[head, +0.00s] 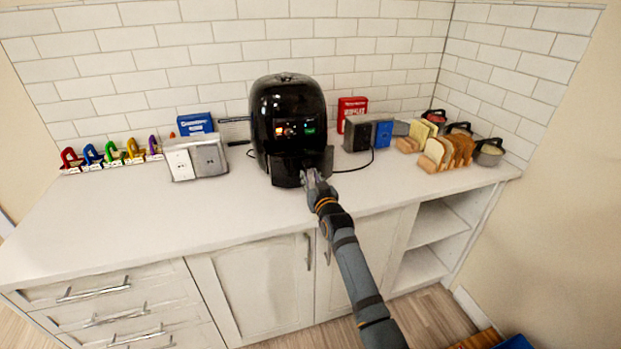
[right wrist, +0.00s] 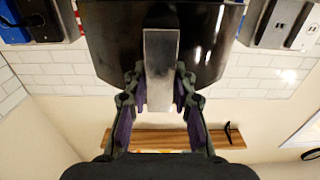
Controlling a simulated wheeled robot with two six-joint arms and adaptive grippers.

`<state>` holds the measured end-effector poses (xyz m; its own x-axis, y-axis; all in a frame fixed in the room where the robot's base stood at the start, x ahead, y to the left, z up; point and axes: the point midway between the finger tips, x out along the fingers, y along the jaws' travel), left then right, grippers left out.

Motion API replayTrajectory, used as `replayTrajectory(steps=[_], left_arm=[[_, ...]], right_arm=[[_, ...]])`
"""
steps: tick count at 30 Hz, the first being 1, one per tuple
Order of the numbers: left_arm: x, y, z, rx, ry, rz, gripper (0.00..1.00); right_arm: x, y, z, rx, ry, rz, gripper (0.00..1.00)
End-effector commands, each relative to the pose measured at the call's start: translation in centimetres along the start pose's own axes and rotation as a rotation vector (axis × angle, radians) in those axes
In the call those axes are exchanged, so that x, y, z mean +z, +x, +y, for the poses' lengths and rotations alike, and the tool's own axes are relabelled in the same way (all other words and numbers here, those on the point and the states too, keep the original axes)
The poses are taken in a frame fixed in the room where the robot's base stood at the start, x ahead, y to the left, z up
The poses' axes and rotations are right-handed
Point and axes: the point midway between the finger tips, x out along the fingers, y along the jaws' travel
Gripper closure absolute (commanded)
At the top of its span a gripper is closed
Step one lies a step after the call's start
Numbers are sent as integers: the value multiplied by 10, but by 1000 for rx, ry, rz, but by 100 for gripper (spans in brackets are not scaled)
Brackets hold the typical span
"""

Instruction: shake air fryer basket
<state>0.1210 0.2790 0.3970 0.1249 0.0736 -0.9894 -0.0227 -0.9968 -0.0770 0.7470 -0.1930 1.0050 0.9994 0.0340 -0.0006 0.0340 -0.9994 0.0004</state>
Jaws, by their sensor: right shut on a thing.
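The black air fryer (head: 288,105) stands upright at the back middle of the white counter, with a lit display on its front. Its basket (head: 285,174) is at the lower front of the body. I cannot tell how far it is pulled out. My right gripper (head: 311,180) reaches in from the lower right to the basket front. In the right wrist view, its fingers lie on both sides of the grey basket handle (right wrist: 161,62) and are shut on it. The inside of the basket is hidden. My left gripper is not in view.
A silver box (head: 195,157) and a blue box (head: 195,124) stand left of the fryer; colourful small items line the far left. A dark box (head: 357,136), bread in wooden racks (head: 435,163) and dark pots (head: 489,152) are right. The front left counter (head: 120,220) is clear.

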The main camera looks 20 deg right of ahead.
Motion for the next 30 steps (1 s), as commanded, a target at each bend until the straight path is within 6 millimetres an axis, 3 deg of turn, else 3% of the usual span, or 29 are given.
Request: replayTrajectory(steps=[2, 3, 7, 19, 30], left_arm=[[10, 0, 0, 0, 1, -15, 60], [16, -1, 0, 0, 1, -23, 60], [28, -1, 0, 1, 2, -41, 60], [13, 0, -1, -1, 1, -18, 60], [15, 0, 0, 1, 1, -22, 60]], right_arm=[[0, 0, 0, 0, 0, -1, 100], [0, 0, 0, 0, 0, 0, 70], [-1, 0, 0, 0, 0, 1, 52], [0, -8, 0, 0, 1, 1, 51], [0, -92, 0, 0, 0, 1, 51]])
